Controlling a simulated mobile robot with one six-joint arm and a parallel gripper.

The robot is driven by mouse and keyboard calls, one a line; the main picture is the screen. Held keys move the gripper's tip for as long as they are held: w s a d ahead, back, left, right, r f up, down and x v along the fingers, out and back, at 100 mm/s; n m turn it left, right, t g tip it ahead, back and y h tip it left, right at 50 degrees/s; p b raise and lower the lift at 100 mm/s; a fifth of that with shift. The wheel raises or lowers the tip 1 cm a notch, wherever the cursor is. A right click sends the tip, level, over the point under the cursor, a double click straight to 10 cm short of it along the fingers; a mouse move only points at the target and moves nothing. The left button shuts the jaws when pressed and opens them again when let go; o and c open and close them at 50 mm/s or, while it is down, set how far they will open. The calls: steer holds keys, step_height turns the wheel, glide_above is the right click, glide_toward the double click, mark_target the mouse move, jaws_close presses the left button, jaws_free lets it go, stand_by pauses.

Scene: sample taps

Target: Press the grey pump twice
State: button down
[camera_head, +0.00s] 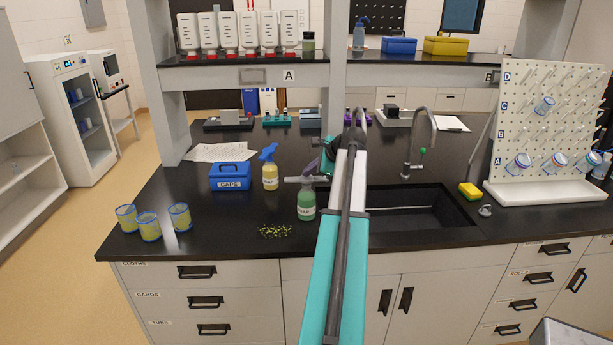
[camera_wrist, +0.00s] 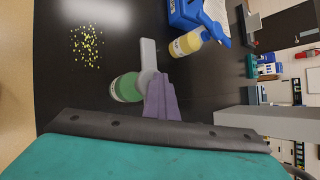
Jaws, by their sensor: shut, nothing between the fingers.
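The grey pump (camera_head: 300,180) tops a green soap bottle (camera_head: 306,206) that stands upright on the black bench, left of the sink. In the wrist view the grey pump (camera_wrist: 148,56) lies sideways in the picture, with the green bottle (camera_wrist: 126,88) beside it. My gripper (camera_head: 313,168) is just above and behind the pump, mostly hidden by my arm. In the wrist view its purple fingers (camera_wrist: 161,98) are shut and empty, overlapping the pump's base in the picture. I cannot tell whether they touch it.
A yellow spray bottle (camera_head: 270,176) and a blue caps box (camera_head: 230,180) stand behind left. Yellow bits (camera_head: 275,231) lie left of the bottle. Several yellow-filled cups (camera_head: 149,228) stand farther left. The sink (camera_head: 412,212) is to the right, with a tap (camera_head: 422,140) behind it.

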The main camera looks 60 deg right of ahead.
mark_target(309, 179)
steer(key=shift+r+p, duration=0.9)
steer(key=shift+r, duration=0.3)
steer(key=shift+r, duration=0.1)
step_height(309, 179, up, 5)
steer(key=p, duration=0.3)
stand_by(0.3)
stand_by(0.9)
